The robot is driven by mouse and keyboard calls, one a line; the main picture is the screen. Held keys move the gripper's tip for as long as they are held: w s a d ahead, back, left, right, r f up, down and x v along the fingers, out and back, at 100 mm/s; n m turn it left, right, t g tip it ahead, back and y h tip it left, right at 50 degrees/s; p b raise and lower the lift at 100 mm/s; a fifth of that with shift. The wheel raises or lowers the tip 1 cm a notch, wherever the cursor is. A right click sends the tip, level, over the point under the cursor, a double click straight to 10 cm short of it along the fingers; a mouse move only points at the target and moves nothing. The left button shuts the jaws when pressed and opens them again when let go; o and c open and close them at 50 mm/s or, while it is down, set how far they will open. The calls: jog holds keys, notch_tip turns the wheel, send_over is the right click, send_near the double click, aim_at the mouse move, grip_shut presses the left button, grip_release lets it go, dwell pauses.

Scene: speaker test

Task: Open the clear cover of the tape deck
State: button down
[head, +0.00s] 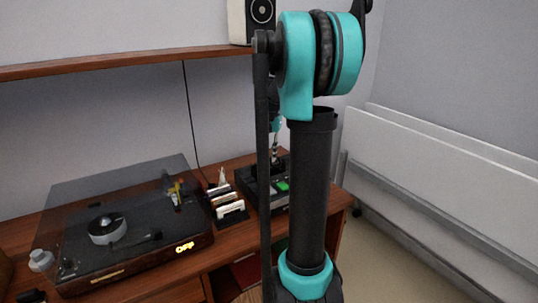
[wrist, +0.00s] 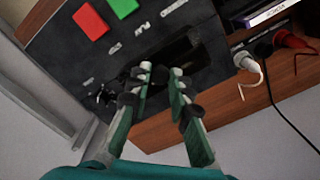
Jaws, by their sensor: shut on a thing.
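The tape deck (head: 250,188) is a dark box at the right end of the wooden desk in the head view, partly hidden behind my arm. In the wrist view the tape deck (wrist: 68,55) shows a red button, a green button and white lettering. My gripper (wrist: 160,72) is over the lettered face, its two green fingers a little apart at a dark recess (wrist: 182,58). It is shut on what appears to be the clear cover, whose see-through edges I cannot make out. In the head view my gripper is mostly hidden behind my arm.
In the wrist view, a white plug (wrist: 246,62) and a red plug (wrist: 288,40) lie beside the deck.

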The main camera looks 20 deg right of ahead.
aim_at(267, 162)
jog(key=shift+w, duration=0.1)
jog(key=shift+w+a+r+g, duration=0.1)
jog(key=shift+w+r+g, duration=0.05)
jog(key=shift+w+g, duration=0.3)
jog(key=shift+w+a+r+g, duration=0.1)
jog(key=shift+w+g, duration=0.2)
jog(key=shift+g, duration=0.15)
jog(key=shift+w+a+r+g+h, duration=0.15)
jog(key=shift+w+g+h, duration=0.35)
jog(key=shift+w+g, duration=0.8)
jog(key=shift+s, duration=0.2)
jog(key=c, duration=1.4)
grip_release()
jog(key=shift+o, duration=0.2)
jog(key=w+a+r, duration=0.1)
jog(key=w+a, duration=0.1)
jog(key=w, duration=1)
jog(key=shift+a, duration=0.25)
